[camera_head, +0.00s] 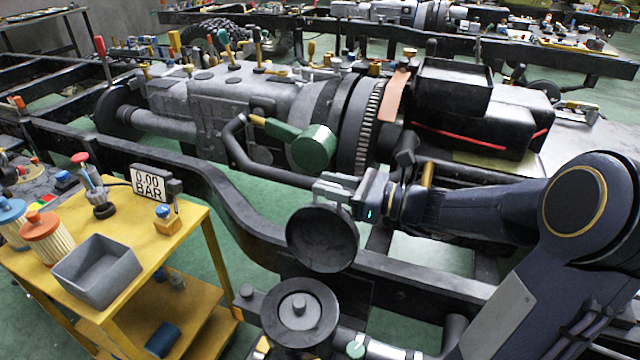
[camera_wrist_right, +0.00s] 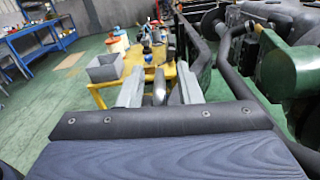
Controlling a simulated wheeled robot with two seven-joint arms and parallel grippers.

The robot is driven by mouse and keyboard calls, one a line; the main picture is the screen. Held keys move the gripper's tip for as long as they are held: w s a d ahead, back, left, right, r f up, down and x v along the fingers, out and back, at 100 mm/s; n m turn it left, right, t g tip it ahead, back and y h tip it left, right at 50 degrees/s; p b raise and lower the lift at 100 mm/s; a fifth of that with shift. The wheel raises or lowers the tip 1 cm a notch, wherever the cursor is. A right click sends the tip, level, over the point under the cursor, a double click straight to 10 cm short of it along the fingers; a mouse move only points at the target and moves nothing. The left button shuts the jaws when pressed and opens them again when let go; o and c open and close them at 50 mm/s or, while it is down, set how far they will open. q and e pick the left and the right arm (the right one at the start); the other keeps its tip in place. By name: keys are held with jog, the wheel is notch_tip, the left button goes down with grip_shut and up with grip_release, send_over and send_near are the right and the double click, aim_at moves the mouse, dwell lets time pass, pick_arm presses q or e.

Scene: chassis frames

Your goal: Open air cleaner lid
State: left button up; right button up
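The air cleaner (camera_head: 300,312) is a round black canister on the near side of the chassis, with a grey core and knob showing in its open top. Its round black lid (camera_head: 322,240) stands tilted up above and behind the canister. My right gripper (camera_head: 336,188) is at the lid's upper edge. In the right wrist view its fingers (camera_wrist_right: 160,92) are apart, with a narrow grey piece between them and gaps on both sides; I cannot tell whether this is the lid's rim. My left gripper is not in view.
A yellow cart (camera_head: 190,238) stands at left with a grey bin (camera_head: 97,272), filters and a pressure display (camera_head: 152,184). The black frame rail (camera_head: 215,195) and a green cylinder (camera_head: 314,148) lie behind the lid. Green floor shows between cart and chassis.

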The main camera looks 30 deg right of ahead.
jog(key=shift+x, duration=1.15)
jog(key=shift+c, duration=0.2)
grip_shut()
